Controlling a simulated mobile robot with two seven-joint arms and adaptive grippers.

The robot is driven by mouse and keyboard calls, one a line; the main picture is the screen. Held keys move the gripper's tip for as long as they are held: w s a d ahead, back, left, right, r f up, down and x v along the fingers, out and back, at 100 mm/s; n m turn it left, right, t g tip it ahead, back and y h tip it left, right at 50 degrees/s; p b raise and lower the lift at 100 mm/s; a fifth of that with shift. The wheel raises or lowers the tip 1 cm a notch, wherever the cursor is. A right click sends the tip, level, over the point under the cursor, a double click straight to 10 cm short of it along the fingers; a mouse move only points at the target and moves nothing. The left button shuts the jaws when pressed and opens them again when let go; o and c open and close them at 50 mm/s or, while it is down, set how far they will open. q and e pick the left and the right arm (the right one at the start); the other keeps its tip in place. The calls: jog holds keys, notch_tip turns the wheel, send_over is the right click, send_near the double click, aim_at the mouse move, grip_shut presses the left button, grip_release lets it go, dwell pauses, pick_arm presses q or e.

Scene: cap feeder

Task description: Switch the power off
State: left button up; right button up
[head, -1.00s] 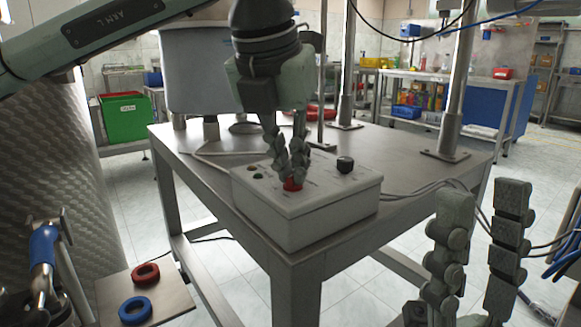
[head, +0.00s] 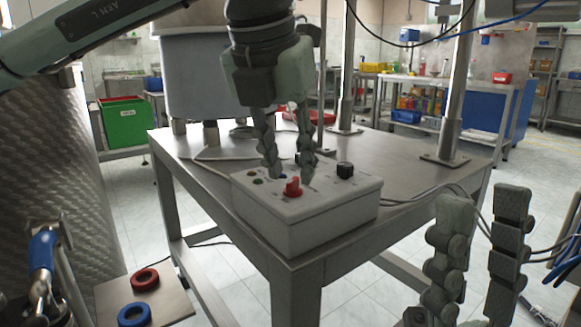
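A grey-white control box (head: 322,222) sits on the front corner of a metal table. On its top are a red switch knob (head: 292,188), a black knob (head: 345,170) and small dark and green buttons or lamps at the left. My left gripper (head: 290,180) points down over the box with its fingers spread on either side of the red knob. It is open, and a gap shows between the fingers and the knob. My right gripper (head: 468,268) is at the lower right, open and empty, away from the box. The box's labels are too small to read.
The metal table (head: 400,170) has free room behind and right of the box. Cables run off its right side. A large grey drum (head: 195,75) stands behind.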

pick_arm(q)
jog(key=v, duration=1)
jog(key=shift+r, duration=0.2)
jog(key=shift+s, duration=0.2)
